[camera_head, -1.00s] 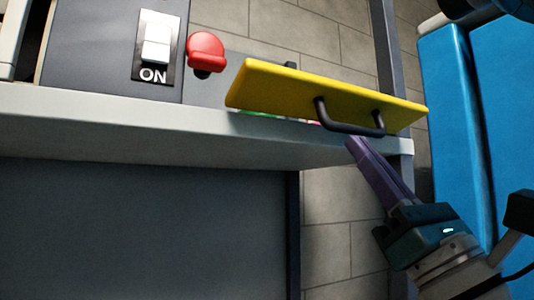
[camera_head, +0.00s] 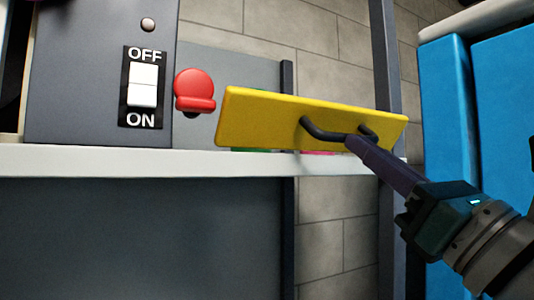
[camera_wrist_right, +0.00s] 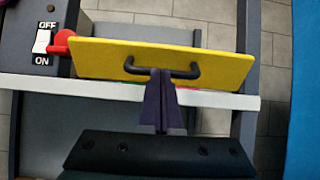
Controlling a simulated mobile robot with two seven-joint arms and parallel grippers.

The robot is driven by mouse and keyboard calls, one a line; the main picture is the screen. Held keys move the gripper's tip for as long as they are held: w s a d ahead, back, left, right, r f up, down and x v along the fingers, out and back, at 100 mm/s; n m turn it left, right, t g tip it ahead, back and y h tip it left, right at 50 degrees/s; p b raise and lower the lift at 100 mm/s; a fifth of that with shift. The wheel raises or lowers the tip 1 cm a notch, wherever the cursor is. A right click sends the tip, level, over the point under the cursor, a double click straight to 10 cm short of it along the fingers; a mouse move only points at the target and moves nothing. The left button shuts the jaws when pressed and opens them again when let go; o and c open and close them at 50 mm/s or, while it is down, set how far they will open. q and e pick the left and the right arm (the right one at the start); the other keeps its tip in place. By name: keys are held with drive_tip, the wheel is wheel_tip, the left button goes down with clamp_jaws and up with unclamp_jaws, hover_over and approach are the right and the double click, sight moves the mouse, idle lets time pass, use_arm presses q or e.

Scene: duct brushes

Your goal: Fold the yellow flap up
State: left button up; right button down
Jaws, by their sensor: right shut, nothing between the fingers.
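The yellow flap (camera_head: 265,118) is a flat panel at the edge of the workbench, tilted partly up, with a black handle (camera_head: 325,133) on its front face. It also shows in the right wrist view (camera_wrist_right: 100,58), with its handle (camera_wrist_right: 185,74) near the middle. My right gripper (camera_head: 352,143) is shut, its purple fingertips at the handle. In the right wrist view the fingertips (camera_wrist_right: 160,74) overlap the middle of the handle bar. I cannot tell whether they touch it. My left gripper is not in view.
A red knob (camera_head: 194,88) stands close to the flap's left edge. A grey panel with an OFF/ON switch (camera_head: 142,86) is further left. The pale bench edge (camera_head: 100,162) runs below the flap. Blue padded panels (camera_head: 445,130) stand at the right, behind my right arm. A dark post (camera_head: 385,60) rises behind the flap.

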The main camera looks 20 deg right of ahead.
sight(361, 113)
drive_tip(key=shift+w+r+p, duration=0.1)
drive_tip(key=shift+r+p, duration=0.45)
drive_tip(key=shift+r, duration=0.95)
drive_tip(key=shift+w+r+p, duration=0.35)
drive_tip(key=shift+r+p, duration=0.15)
drive_tip(key=shift+r, duration=0.35)
drive_tip(key=shift+f, duration=0.1)
